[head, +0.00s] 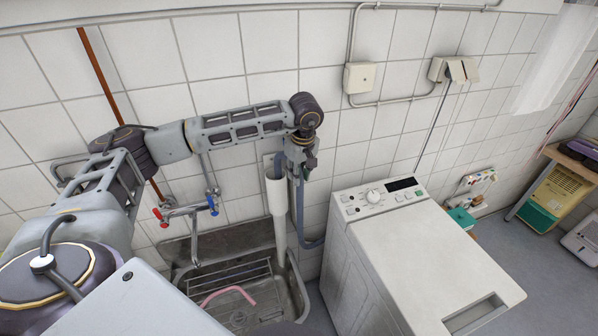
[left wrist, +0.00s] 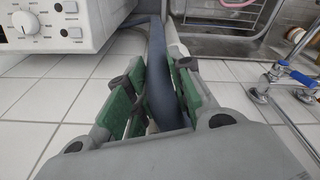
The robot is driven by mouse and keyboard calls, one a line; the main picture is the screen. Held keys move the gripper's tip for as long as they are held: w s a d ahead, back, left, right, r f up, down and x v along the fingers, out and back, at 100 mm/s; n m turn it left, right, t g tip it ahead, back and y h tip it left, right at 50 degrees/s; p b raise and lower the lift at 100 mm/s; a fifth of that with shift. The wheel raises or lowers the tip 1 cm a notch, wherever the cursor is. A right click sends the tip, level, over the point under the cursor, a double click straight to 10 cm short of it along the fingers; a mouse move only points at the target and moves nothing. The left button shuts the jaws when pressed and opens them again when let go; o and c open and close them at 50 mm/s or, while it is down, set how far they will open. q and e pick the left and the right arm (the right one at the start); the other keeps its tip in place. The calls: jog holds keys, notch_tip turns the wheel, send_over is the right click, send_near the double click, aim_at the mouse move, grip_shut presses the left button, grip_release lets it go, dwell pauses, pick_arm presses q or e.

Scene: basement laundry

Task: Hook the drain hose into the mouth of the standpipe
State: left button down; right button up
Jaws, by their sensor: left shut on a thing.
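The blue-grey drain hose (head: 300,212) hangs from my left gripper (head: 301,168) and runs down between the standpipe and the washing machine, bending right near the floor. The left gripper is shut on the hose; in the left wrist view the hose (left wrist: 162,85) lies between the green finger pads (left wrist: 155,95). The white standpipe (head: 277,205) stands upright at the wall, just left of the gripper. Its mouth is close beside the fingers. My right gripper is not in view.
A white washing machine (head: 410,255) stands right of the standpipe. A metal sink (head: 297,290) with a rack and a pink hose (head: 228,293) lies below. A tap (head: 180,212) with red and blue handles sticks out at left. The tiled wall is close behind.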

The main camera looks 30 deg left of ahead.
pick_arm(q)
jog(key=shift+f+b, duration=0.55)
jog(key=shift+f, duration=0.6)
jog(key=shift+f+b, duration=1.45)
jog(key=shift+f, duration=0.3)
jog(key=c, duration=1.2)
grip_release()
jog(key=shift+o, duration=0.2)
jog(key=shift+s+d+r, duration=0.15)
jog(key=shift+d+r, duration=0.1)
jog(key=shift+r, duration=1.7)
jog(key=shift+s+d+r, duration=0.2)
jog(key=shift+d+r, duration=0.1)
jog(key=shift+r, duration=1.7)
jog(key=shift+s+d+r, duration=0.15)
jog(key=shift+d+r, duration=0.1)
jog(key=shift+r, duration=1.7)
jog(key=shift+f, duration=0.1)
